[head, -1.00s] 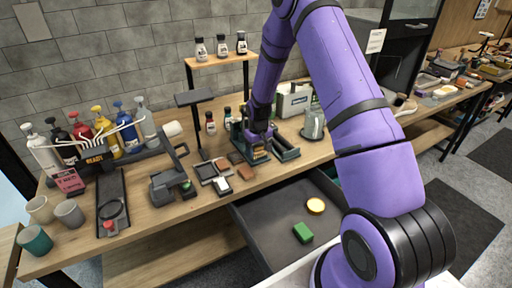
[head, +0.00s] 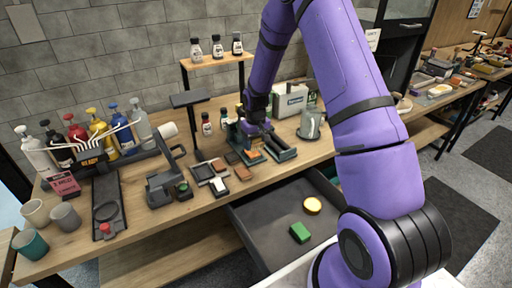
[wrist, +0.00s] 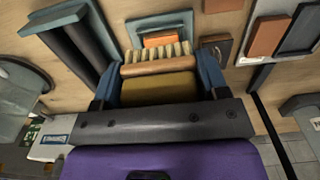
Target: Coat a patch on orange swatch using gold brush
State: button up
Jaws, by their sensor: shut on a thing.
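My gripper (wrist: 157,75) is shut on the gold brush (wrist: 160,88), which has an olive-gold body, a pale wooden strip and cream bristles. The brush lies crosswise between the two blue fingers. The orange swatch (wrist: 162,39) sits in a grey-framed holder just beyond the bristles in the wrist view. The bristles overlap its near edge there; I cannot tell whether they touch it. In the head view, my gripper (head: 256,122) is over the workbench, just behind the orange swatch (head: 254,155). The brush is mostly hidden there.
Brown swatches (head: 243,173) and a framed tray (head: 205,171) lie left of the swatch. A dark rail-like holder (head: 280,152) is at its right. Small bottles (head: 206,122) and a white box (head: 290,100) stand behind. An open drawer (head: 270,225) holds a green block and a yellow disc.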

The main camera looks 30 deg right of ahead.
jog(key=shift+r, duration=0.75)
jog(key=shift+r, duration=1.55)
jog(key=shift+f, duration=0.1)
